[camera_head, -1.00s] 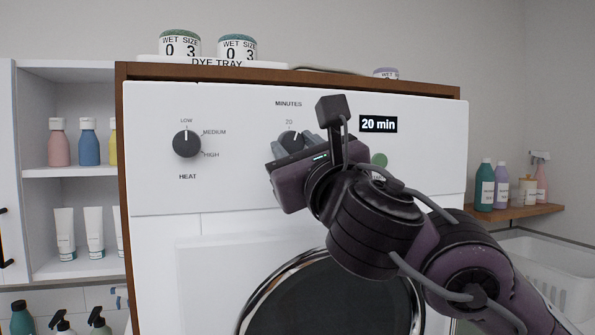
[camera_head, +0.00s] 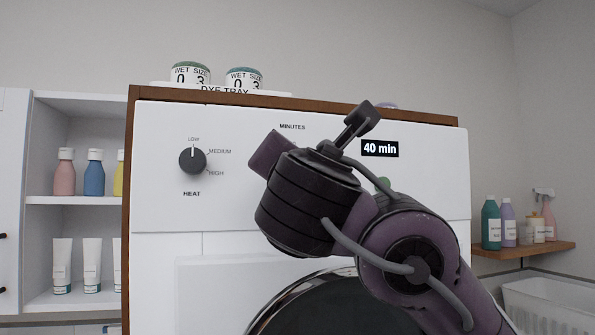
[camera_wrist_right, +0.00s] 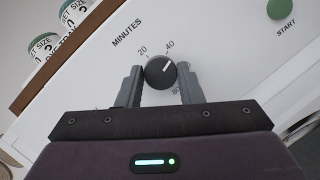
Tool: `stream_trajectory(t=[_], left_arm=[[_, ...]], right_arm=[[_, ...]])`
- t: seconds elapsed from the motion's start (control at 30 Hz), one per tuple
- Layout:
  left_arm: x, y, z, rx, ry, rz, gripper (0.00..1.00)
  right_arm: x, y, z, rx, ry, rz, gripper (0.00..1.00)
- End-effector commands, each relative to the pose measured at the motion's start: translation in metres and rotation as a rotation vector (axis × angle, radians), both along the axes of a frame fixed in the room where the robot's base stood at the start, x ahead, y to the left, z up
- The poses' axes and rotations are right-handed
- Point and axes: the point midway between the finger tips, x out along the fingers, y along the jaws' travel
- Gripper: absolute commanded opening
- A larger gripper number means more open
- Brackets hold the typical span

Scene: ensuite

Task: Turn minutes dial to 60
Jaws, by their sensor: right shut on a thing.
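The minutes dial (camera_wrist_right: 161,72) is a round black knob with a white pointer line, seen in the right wrist view. Its pointer aims toward the 40 mark; a lower mark is partly hidden by a finger. My right gripper (camera_wrist_right: 161,86) is shut on the dial, one finger on each side. In the head view my right gripper and wrist cover the dial, below the MINUTES label (camera_head: 292,127). The display (camera_head: 380,149) reads 40 min. My left gripper is not in view.
The heat dial (camera_head: 193,161) is left of my right arm, with its pointer at LOW. The green start button (camera_wrist_right: 281,8) is to the right of the minutes dial. Dye tins (camera_head: 190,76) stand on top of the machine. Shelves with bottles flank it.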

Motion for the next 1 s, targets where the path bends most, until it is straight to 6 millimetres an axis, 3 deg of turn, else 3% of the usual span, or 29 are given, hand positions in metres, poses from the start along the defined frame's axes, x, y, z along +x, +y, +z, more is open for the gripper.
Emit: stream_trajectory(t=[0.6,1.0], left_arm=[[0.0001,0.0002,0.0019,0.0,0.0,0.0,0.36],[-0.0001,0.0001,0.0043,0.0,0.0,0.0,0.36]], right_arm=[[-0.0001,0.0017,0.0033,0.533,0.176,0.0,0.1],[-0.0001,0.0011,0.0042,0.726,0.238,0.0,0.1]])
